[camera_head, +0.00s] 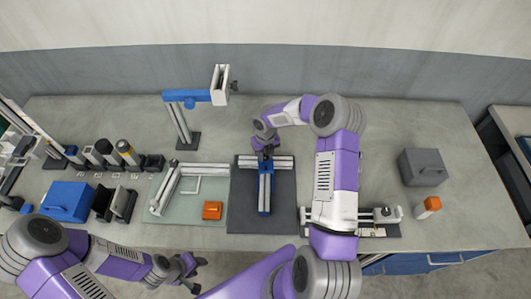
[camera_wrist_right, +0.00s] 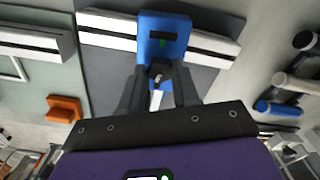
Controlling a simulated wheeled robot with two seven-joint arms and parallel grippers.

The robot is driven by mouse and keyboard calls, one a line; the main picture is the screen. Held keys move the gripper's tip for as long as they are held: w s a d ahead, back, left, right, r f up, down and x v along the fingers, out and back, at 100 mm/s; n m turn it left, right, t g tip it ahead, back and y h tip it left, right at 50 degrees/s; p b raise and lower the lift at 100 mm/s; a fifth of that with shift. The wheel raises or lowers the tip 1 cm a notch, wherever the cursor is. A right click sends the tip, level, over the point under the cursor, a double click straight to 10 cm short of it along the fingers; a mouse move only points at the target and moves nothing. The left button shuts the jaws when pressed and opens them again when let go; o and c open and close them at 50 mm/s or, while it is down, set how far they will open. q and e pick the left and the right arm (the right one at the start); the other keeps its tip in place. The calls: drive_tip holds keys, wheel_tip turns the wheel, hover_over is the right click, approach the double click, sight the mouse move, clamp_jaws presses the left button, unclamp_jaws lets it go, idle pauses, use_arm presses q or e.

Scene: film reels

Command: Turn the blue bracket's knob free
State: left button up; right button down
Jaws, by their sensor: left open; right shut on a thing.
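The blue bracket (camera_head: 265,192) lies on a dark mat (camera_head: 240,218), with white rails running to both sides of its far end. In the right wrist view, the bracket (camera_wrist_right: 166,38) is a blue block across the white rails. My right gripper (camera_head: 264,147) is over the bracket's far end. In the wrist view, my right gripper (camera_wrist_right: 159,88) is shut on the knob (camera_wrist_right: 157,70), a small dark and grey part mostly hidden between the fingers. My left gripper (camera_head: 184,268) is open and empty off the table's front edge, left of the bracket.
A green glass mat (camera_head: 212,217) left of the bracket holds a white frame and an orange block (camera_head: 212,210). A stand with a blue arm (camera_head: 185,96) rises behind. A blue box (camera_head: 68,201) is at left, a grey box (camera_head: 422,167) at right.

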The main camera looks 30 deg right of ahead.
sight(265, 157)
drive_tip(key=shift+n+p, duration=0.4)
drive_tip(key=shift+n, duration=0.8)
drive_tip(key=c, duration=0.8)
unclamp_jaws()
drive_tip(key=shift+r, duration=0.1)
wheel_tip(265, 157, up, 7)
drive_tip(key=shift+r, duration=0.2)
